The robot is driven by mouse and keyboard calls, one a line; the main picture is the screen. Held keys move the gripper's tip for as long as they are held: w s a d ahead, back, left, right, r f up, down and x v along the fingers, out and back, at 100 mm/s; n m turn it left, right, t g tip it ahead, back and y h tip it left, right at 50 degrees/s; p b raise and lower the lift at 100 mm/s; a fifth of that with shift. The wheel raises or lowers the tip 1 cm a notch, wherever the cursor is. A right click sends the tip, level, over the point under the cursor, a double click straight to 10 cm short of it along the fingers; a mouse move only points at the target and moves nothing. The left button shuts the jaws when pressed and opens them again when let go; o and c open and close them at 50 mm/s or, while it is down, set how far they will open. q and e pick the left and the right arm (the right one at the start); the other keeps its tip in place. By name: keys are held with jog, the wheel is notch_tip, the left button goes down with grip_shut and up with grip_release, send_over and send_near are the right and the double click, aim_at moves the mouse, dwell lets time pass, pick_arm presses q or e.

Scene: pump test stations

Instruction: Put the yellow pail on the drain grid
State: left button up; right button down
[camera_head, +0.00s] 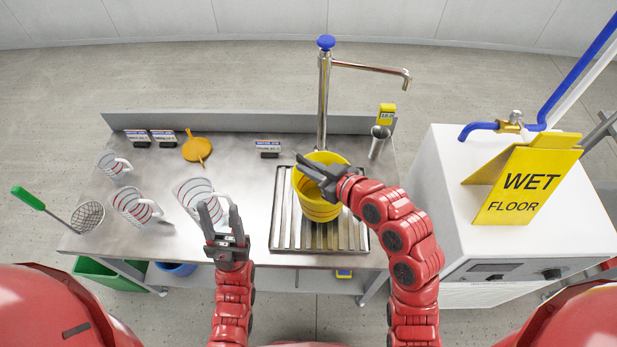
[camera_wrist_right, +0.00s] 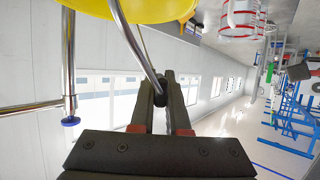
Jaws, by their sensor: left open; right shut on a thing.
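The yellow pail (camera_head: 318,205) is upright over the drain grid (camera_head: 283,235), in front of the tall tap. I cannot tell whether its base touches the bars. My right gripper (camera_head: 308,168) reaches across the pail's top. In the right wrist view, my right gripper (camera_wrist_right: 160,88) is shut on the pail's metal handle, and part of the yellow pail (camera_wrist_right: 165,8) shows at the top edge. My left gripper (camera_head: 225,208) is open and empty, left of the grid and close to a striped measuring jug (camera_head: 194,190).
The metal tap (camera_head: 323,105) rises behind the grid. A yellow wet-floor sign (camera_head: 525,185) stands on the white cabinet at right.

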jog(key=shift+w+a+r+p, duration=0.1)
jog(key=shift+w+r+p, duration=0.15)
jog(key=shift+w+p, duration=0.6)
jog(key=f+p, duration=0.1)
jog(key=f, duration=0.1)
jog(key=w+f+p, duration=0.1)
jog(key=f, duration=0.1)
jog(key=shift+f, duration=0.2)
jog(key=c, duration=0.9)
grip_release()
jog(key=shift+r, duration=0.1)
